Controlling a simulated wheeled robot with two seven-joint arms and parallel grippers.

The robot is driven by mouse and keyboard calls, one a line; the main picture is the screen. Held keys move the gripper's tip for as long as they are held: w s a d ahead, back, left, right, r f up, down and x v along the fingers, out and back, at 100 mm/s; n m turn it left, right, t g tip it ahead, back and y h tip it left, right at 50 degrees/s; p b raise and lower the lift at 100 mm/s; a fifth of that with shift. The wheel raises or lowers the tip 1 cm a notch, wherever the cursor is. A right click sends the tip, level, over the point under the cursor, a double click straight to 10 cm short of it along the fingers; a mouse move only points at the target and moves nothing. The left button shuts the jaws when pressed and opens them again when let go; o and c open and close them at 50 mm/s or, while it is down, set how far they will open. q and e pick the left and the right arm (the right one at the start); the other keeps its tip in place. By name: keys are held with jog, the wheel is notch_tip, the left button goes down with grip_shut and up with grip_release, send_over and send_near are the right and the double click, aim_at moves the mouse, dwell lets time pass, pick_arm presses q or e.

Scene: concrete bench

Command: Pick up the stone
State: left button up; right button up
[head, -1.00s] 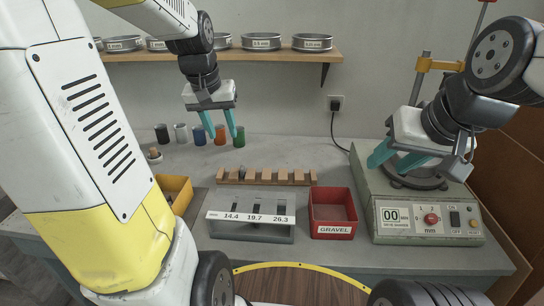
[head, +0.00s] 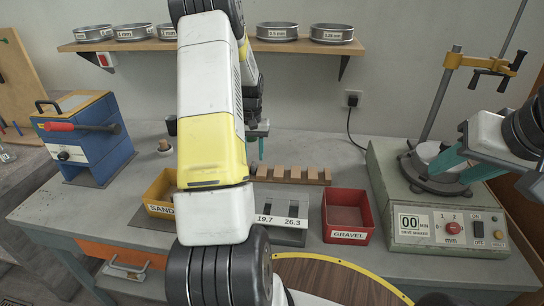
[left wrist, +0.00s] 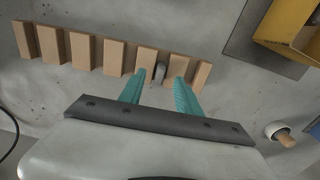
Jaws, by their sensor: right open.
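The small grey stone (left wrist: 160,70) sits in a gap between two blocks of the wooden rack (left wrist: 110,54), near one end of the row in the left wrist view. My left gripper (left wrist: 161,80) is open above the rack, one teal finger on each side of the stone in that view; I cannot tell the height between them. In the head view my left arm hides the stone and most of that gripper; the rack (head: 292,174) shows partly. My right gripper (head: 462,167) is open and empty by the sieve shaker (head: 420,195).
A yellow sand box (head: 158,200) is left of my arm, a blue machine (head: 85,140) further left. A shelf (head: 210,45) with sieves is above.

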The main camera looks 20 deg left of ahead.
aim_at(253, 164)
pick_arm(q)
notch_tip(253, 164, down, 5)
jog(key=shift+w+a+r, duration=0.15)
grip_shut()
